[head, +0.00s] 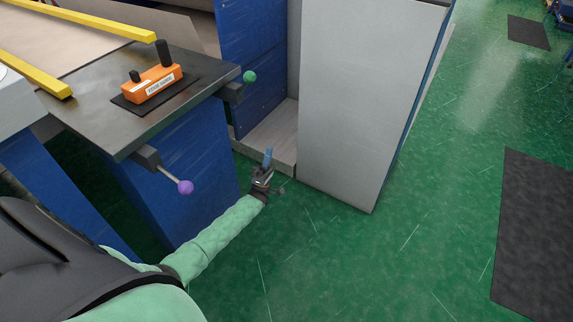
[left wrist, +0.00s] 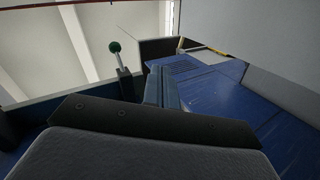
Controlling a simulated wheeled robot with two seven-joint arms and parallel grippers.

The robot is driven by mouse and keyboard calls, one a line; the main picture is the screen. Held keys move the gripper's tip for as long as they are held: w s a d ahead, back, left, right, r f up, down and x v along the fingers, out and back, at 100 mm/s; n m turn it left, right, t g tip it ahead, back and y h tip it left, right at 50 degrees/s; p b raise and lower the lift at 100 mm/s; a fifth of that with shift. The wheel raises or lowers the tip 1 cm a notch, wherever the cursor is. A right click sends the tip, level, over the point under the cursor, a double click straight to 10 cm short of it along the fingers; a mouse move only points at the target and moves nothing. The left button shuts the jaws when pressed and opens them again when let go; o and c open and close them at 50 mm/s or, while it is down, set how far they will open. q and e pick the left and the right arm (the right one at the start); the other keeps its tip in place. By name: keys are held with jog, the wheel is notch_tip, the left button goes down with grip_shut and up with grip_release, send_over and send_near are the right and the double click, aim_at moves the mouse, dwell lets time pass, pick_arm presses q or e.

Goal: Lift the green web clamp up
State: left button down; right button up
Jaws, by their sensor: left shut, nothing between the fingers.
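The green web clamp shows as a green ball knob (head: 249,77) on a short lever at the far right corner of the dark table. In the left wrist view the green knob (left wrist: 115,46) stands at the top of a grey stem, left of my fingers. My left gripper (head: 267,155) is shut and empty. In the head view it appears below the knob, in front of the grey cabinet's base, and is clear of the clamp. Its shut fingers (left wrist: 162,85) also show in the left wrist view. My right gripper is out of view.
A purple knob (head: 185,187) juts from the table's near corner. An orange labelled block (head: 151,83) with black knobs sits on the dark tabletop (head: 190,100). A tall grey panel (head: 365,100) stands right of my gripper. Green floor (head: 400,250) lies open to the right.

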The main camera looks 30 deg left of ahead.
pick_arm(q)
jog(key=d+f+m+g+p, duration=0.2)
jog(key=d+f+g+p, duration=0.1)
jog(key=d+g, duration=0.2)
jog(key=shift+w+d+f+m, duration=0.3)
jog(key=shift+d, duration=0.75)
